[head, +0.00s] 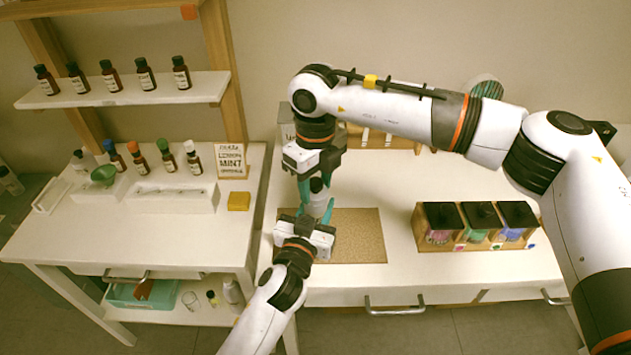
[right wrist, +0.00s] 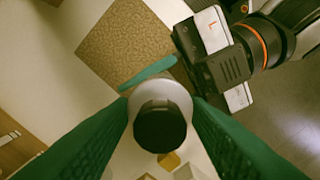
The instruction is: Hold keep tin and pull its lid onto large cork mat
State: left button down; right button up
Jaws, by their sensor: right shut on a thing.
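A small pale cylinder with a dark grey top, which I take for the keep tin (head: 317,202), is between my two grippers, above the left part of the large cork mat (head: 362,237). My right gripper (head: 319,184) comes from above and is shut on the dark top, seemingly the lid (right wrist: 160,128). In the right wrist view its green fingers flank this top. My left gripper (head: 315,213) comes from the front, with its fingers at the pale body. One left finger shows beside the body in the right wrist view; whether they grip is unclear. The mat also shows there (right wrist: 122,42).
A wooden rack with several black-lidded jars (head: 480,226) stands right of the mat. A yellow block (head: 239,201) and a MINT sign (head: 232,160) are on the left table. Bottles stand on the shelf (head: 125,90) and left table.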

aim_at(316, 181)
pick_arm(q)
jog(key=shift+f, duration=0.1)
pick_arm(e)
jog(key=shift+r, duration=0.15)
jog(key=shift+r, duration=0.95)
jog(key=shift+r, duration=2)
pick_arm(q)
jog(key=c, duration=0.8)
grip_release()
